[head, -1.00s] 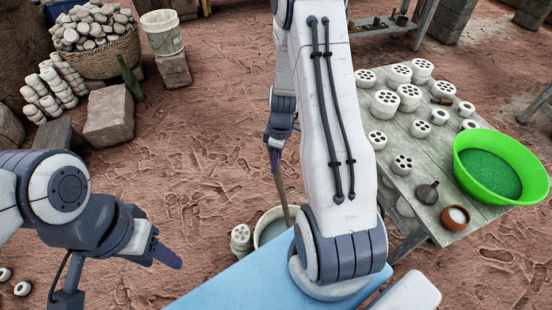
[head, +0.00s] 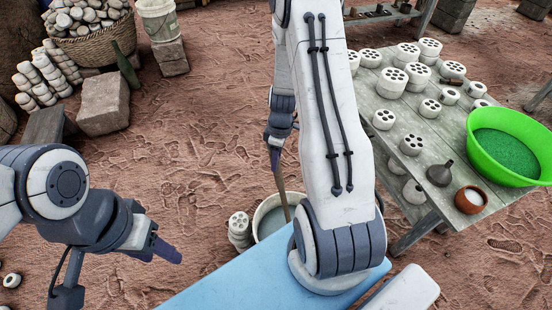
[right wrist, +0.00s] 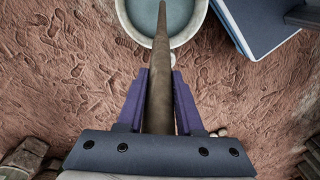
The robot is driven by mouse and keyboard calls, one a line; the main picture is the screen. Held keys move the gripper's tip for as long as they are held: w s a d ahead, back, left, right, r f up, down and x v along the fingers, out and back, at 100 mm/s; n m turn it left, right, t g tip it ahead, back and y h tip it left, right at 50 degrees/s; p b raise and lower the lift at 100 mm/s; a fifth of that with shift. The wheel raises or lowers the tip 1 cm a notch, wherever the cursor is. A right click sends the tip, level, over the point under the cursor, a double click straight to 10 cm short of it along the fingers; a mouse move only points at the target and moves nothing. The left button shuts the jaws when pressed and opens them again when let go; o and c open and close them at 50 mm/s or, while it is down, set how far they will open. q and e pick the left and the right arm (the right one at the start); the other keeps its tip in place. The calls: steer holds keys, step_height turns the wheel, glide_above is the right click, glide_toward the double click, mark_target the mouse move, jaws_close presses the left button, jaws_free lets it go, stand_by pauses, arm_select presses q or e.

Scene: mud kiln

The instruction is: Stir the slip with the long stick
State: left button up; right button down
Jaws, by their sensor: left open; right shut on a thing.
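The long stick (head: 282,188) is a brown rod held in my right gripper (head: 274,155). Its lower end goes into a pale bucket (head: 259,214) of grey-blue slip (head: 272,222), on the ground beside my blue base. In the right wrist view the stick (right wrist: 160,85) runs between the two purple fingers of my right gripper (right wrist: 159,78), and its far end reaches into the slip (right wrist: 179,15) inside the bucket rim (right wrist: 204,15). My left gripper (head: 166,253) is open and empty at the lower left, apart from the bucket. My right arm hides part of the middle.
White pierced pieces (head: 239,228) stand left of the bucket. The ground at left centre is clear.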

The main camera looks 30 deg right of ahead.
steer(key=shift+f+b, duration=4.95)
steer(key=shift+f, duration=0.55)
